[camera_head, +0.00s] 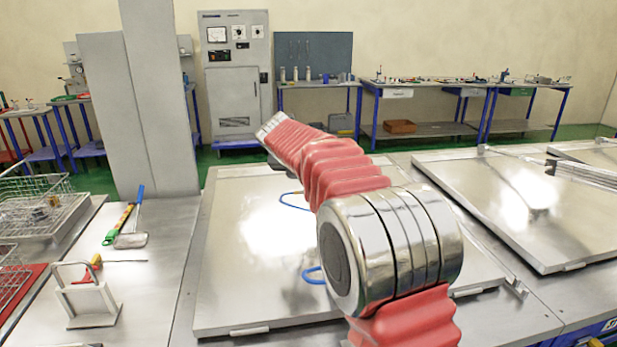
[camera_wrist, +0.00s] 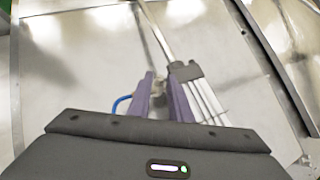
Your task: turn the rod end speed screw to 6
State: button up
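In the wrist view, a pneumatic cylinder (camera_wrist: 207,102) with silver bars lies to the right of my gripper. Its dark grey end block (camera_wrist: 186,72) is close beside the right fingertip, and a thin silver rod (camera_wrist: 152,32) runs from it toward the top. My gripper (camera_wrist: 160,82) has two purple fingers, apart, with a small blurred grey part between or behind their tips. Whether they touch it I cannot tell. The speed screw and its numbers are too small to make out. In the head view, a cylinder (camera_head: 587,176) shows at the right edge, and my gripper is hidden.
A blue hose (camera_wrist: 121,103) curves just left of the fingers. Large metal lids (camera_head: 235,300) (camera_head: 520,215) cover the bench. On the left are a wire basket (camera_head: 45,210), a green-handled tool (camera_head: 118,225) and a small metal stand (camera_head: 90,300).

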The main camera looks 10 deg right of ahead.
jog(key=shift+c, duration=0.3)
grip_shut()
